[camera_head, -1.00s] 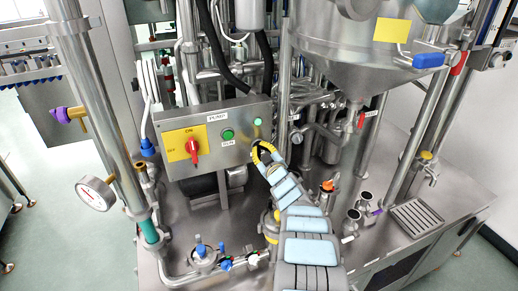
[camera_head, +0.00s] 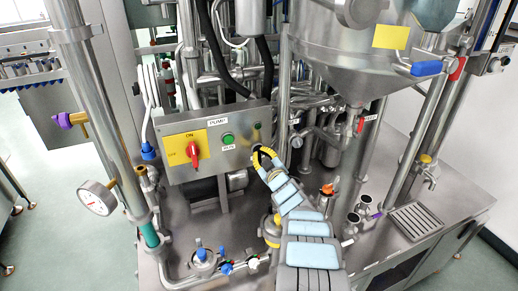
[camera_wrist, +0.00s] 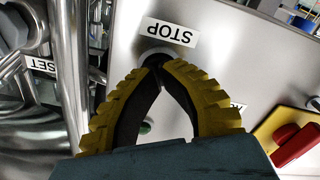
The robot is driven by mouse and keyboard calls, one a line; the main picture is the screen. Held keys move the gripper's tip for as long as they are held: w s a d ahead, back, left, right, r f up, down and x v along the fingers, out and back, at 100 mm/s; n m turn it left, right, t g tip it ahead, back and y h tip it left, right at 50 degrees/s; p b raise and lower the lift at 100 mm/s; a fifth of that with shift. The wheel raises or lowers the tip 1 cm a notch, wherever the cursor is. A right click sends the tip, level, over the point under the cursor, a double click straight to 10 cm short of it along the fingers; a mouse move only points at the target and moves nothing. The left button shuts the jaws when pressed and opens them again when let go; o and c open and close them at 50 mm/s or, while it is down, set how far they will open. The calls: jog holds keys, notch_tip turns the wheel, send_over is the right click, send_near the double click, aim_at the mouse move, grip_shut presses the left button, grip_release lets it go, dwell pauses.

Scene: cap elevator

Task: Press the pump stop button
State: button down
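The stop button (camera_wrist: 152,54) is a dark round button on the steel control panel (camera_head: 180,140), mostly hidden behind my fingertips in the wrist view. Its STOP label (camera_wrist: 173,31) appears upside down there. My gripper (camera_wrist: 158,63) has yellow ribbed fingers with dark inner pads. The fingertips meet and hold nothing. They are right at the button and overlap it; I cannot tell how far it is pressed. In the head view my gripper (camera_head: 259,154) is at the panel's right part and hides the button. A small round lamp (camera_head: 257,126) above it looks dark.
The green RUN button (camera_head: 228,139) and the red rotary switch (camera_head: 194,150) on its yellow plate are left of my gripper in the head view. A vertical steel pipe (camera_head: 283,90) stands close to the panel's right edge. Hoses and a hopper (camera_head: 345,65) are nearby.

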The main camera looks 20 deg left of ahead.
jog(key=shift+p+v, duration=2.3)
jog(key=shift+p, duration=1.15)
